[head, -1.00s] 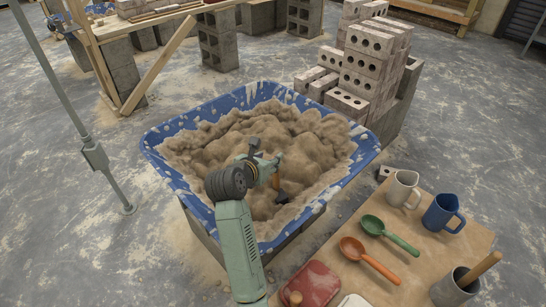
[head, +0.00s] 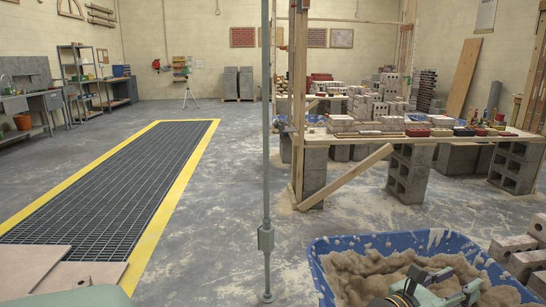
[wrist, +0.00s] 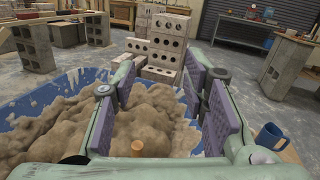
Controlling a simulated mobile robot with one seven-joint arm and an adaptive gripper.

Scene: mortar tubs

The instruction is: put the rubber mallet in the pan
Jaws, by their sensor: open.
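My gripper (wrist: 158,98) is open, its purple-padded fingers spread wide over the mortar in the wrist view. In the head view my gripper (head: 456,289) shows at the lower right, over the tub. No pan can be made out in either current view.
The blue tub (head: 322,262) of mortar (head: 352,272) is at the lower right. A blue mug (wrist: 270,135) is right of my gripper. Bricks (wrist: 158,48) stand behind the tub. A metal pole (head: 266,150) stands left of the tub. A yellow-edged floor grate (head: 110,185) lies further left.

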